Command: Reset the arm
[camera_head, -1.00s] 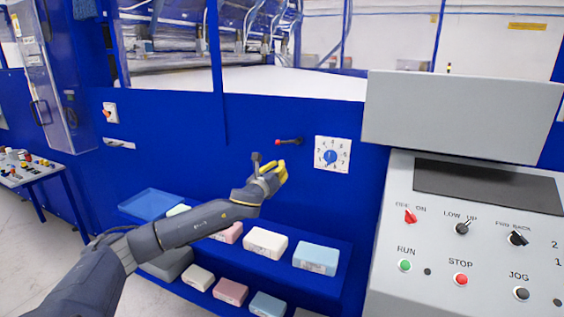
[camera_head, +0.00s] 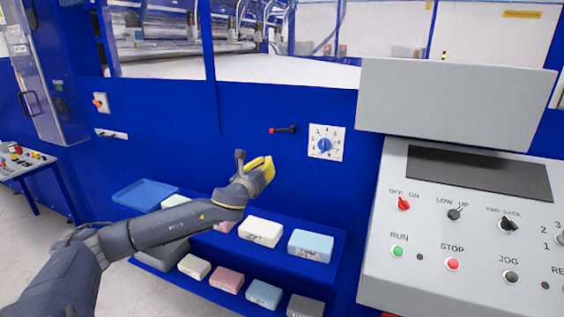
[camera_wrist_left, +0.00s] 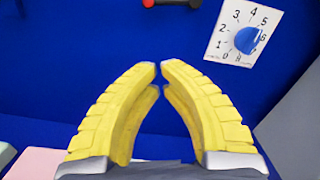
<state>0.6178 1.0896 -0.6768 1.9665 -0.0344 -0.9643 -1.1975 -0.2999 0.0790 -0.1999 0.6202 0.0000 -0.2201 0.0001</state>
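My left gripper (camera_head: 268,166) has yellow fingers and is held in front of the blue machine panel, below and left of the white dial plate (camera_head: 326,142). In the left wrist view its fingertips (camera_wrist_left: 160,69) almost meet, with nothing held between them. The dial's blue knob also shows there (camera_wrist_left: 246,40), up and to the right of the tips. A small red and black handle (camera_head: 283,130) sticks out of the panel above the gripper. My right gripper is not in view.
Foam blocks, including a white one (camera_head: 260,231) and a light blue one (camera_head: 311,245), lie on a two-level blue shelf below my left gripper. A grey control console (camera_head: 440,240) stands at the right. A blue tray (camera_head: 146,193) is at the shelf's left.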

